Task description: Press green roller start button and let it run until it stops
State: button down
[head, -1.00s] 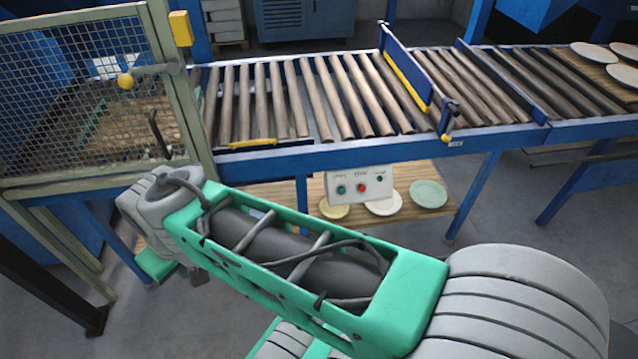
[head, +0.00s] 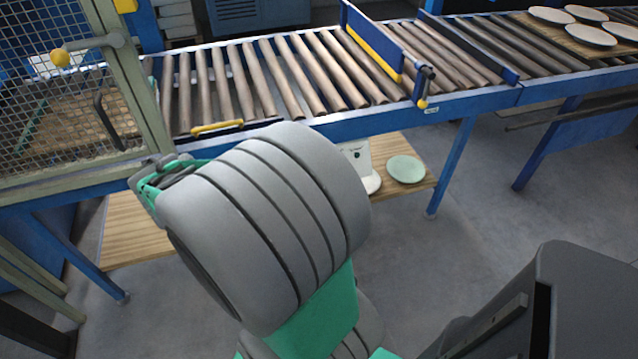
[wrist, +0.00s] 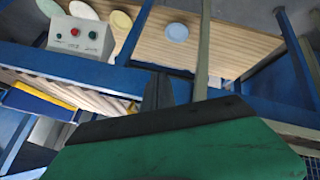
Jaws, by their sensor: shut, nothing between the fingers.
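The control box (wrist: 80,36) shows upside down at the upper left of the wrist view. Its green button (wrist: 92,35) is on the right there, the red button (wrist: 74,32) in the middle and a dark knob (wrist: 58,36) on the left. My gripper (wrist: 158,92) is shut and empty, with its dark fingertips apart from the box, which lies off to their upper left. The conveyor rollers (head: 270,80) lie above the box.
A blue conveyor frame (head: 450,110) runs across the head view. A mesh gate (head: 60,100) stands at the left. A pale green plate (head: 406,169) lies on the lower wooden shelf. Several plates rest on a board (head: 560,35) at the far right. Floor at centre right is clear.

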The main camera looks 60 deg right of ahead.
jog(key=s+d+f+n+h+b, duration=0.2)
jog(key=s+d+f+b, duration=0.3)
jog(key=d, duration=0.4)
jog(key=s+d+f+n+g+h+b, duration=0.1)
jog(key=s+d+f+n+h+b, duration=0.1)
jog(key=s+d+f+h+b, duration=0.3)
jog(key=s+d+f+n+h+b, duration=0.2)
jog(key=s+d+f+h+b, duration=0.2)
jog(key=d+f, duration=0.5)
jog(key=s+d+b, duration=0.2)
jog(key=d, duration=0.3)
jog(key=shift+n, duration=0.4)
jog(key=shift+d, duration=0.15)
jog(key=w+d+f+b, duration=0.1)
jog(key=w+d+f, duration=0.3)
jog(key=w+d, duration=0.1)
jog(key=shift+w+d+f, duration=0.15)
jog(key=shift+w, duration=0.05)
jog(key=shift+w+d+f, duration=0.2)
jog(key=shift+w+d, duration=0.05)
